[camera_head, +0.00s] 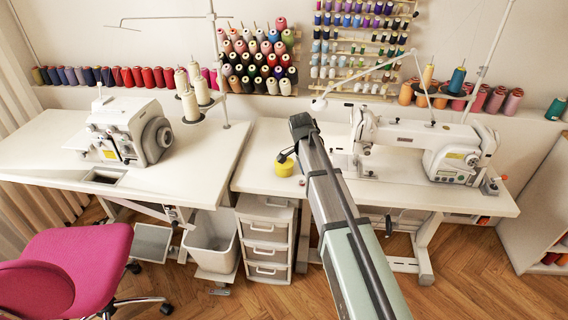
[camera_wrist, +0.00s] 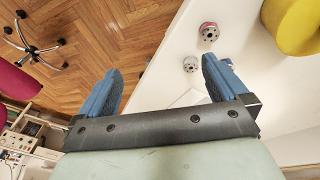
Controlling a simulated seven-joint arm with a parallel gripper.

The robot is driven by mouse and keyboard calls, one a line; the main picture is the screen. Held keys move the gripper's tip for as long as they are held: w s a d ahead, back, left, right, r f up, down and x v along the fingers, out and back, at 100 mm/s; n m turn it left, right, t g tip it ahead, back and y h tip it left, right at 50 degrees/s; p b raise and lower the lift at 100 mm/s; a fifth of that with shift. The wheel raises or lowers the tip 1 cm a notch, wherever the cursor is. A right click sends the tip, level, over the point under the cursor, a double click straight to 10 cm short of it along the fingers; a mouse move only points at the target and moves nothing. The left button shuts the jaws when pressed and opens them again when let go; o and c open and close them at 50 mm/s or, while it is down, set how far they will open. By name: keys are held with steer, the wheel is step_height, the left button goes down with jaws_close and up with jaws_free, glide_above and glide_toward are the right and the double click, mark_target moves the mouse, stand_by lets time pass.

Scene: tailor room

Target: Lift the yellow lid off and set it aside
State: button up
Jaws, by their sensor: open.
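A yellow round piece (camera_head: 284,168) stands on the right-hand white table, near its left end. It also shows, cut off by the frame, at the top right of the wrist view (camera_wrist: 295,25). I cannot tell where a lid ends and a container begins. My gripper (camera_wrist: 162,76) is open, with its two blue fingers apart and nothing between them. In the head view my gripper (camera_head: 287,154) is at the yellow piece and overlaps its top edge; contact cannot be judged. In the wrist view the yellow piece lies beyond the right finger, outside the jaws.
Two small bobbins, one pink-rimmed (camera_wrist: 209,31) and one metallic (camera_wrist: 190,64), lie on the table near the right finger. A sewing machine (camera_head: 425,140) stands to the right on the white table (camera_head: 400,196). White drawers (camera_head: 267,240) stand below.

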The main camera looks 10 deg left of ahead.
steer(key=w+a+r+m+y, duration=0.3)
steer(key=w+a+r, duration=0.7)
steer(key=a+r, duration=0.2)
steer(key=f, duration=1.3)
steer(key=shift+w+d+f, duration=0.15)
steer(key=shift+d+f, duration=0.1)
steer(key=shift+d, duration=0.1)
steer(key=shift+c, duration=0.2)
steer(key=c, duration=0.9)
steer(key=shift+r, duration=0.15)
